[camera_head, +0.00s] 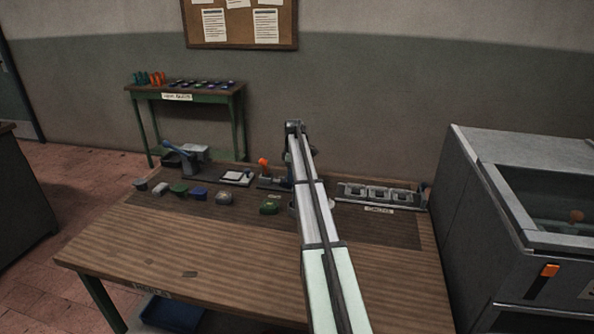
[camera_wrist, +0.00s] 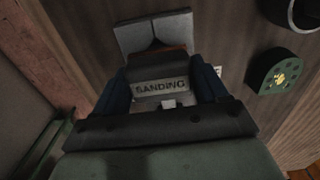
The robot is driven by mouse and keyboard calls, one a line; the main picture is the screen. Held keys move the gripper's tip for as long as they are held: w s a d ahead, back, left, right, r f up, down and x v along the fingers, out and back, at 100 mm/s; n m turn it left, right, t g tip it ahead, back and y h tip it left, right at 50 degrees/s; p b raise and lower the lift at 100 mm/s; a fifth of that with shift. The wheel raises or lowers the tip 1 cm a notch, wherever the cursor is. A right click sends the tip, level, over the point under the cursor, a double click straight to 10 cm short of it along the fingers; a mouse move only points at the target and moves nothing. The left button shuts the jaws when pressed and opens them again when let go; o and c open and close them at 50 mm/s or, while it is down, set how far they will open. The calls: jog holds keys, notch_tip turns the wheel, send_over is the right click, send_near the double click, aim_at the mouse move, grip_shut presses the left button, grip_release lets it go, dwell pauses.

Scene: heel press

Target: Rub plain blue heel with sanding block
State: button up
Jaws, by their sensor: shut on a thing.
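My gripper (camera_wrist: 162,84) is shut on a block with SANDING printed on it (camera_wrist: 160,87), which sits between its dark blue fingers in the wrist view. A brownish edge shows along the block's far side, with a light grey notched piece beyond it. In the head view the gripper is mostly hidden behind my arm, right of the patterned green heel. A blue heel (camera_head: 199,193) sits in the row on the left of the bench. I cannot make out its surface. It is apart from my gripper, to its left.
The patterned green heel (camera_wrist: 278,73) lies close to my gripper. A grey heel (camera_head: 224,198), a green one (camera_head: 179,189) and others share the row. A lever press (camera_head: 188,155) and an orange-knobbed device (camera_head: 264,163) stand behind. A slotted tray (camera_head: 380,193) is right. The bench's front is mostly clear.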

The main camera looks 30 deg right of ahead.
jog(key=shift+w+a, duration=1.65)
jog(key=shift+w, duration=0.05)
jog(key=shift+s+d, duration=2.05)
jog(key=shift+s, duration=0.1)
jog(key=shift+r, duration=4.1)
